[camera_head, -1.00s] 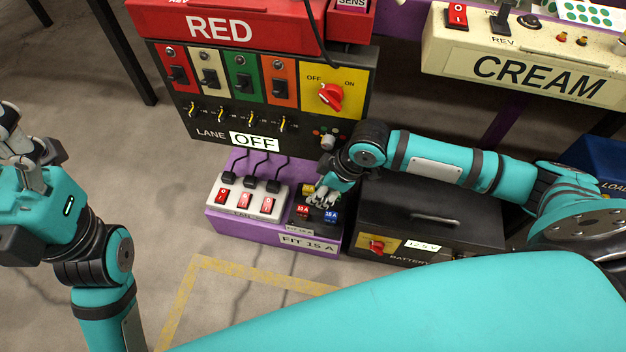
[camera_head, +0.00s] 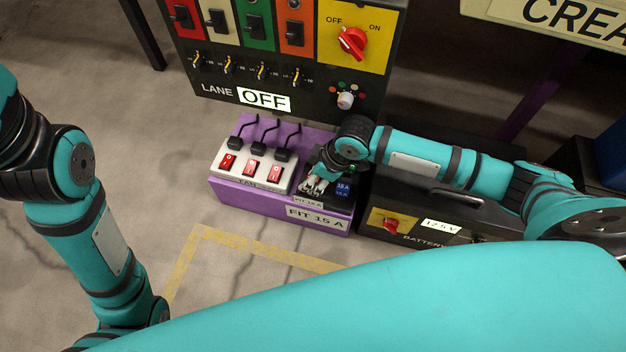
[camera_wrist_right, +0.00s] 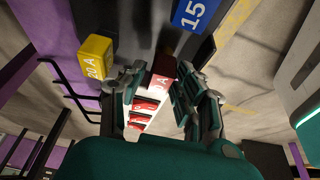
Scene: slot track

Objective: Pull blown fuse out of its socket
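My right gripper (camera_head: 314,187) is low over the dark fuse panel at the right end of the purple box (camera_head: 265,200). In the right wrist view its two fingers (camera_wrist_right: 160,82) stand apart on either side of a red fuse (camera_wrist_right: 162,86) with a partly hidden marking. I see no clear contact with it. A yellow 20 A fuse (camera_wrist_right: 93,57) is just left of the fingers, and a blue 15 A fuse (camera_wrist_right: 190,12) is beyond them. The blue fuse also shows in the head view (camera_head: 343,187). I cannot tell which fuse is blown. My left gripper is out of frame.
A white strip with red switches (camera_head: 250,166) and black plugs fills the left part of the box, beside a "FIT 15 A" label (camera_head: 317,218). The black battery case (camera_head: 440,205) stands close on the right.

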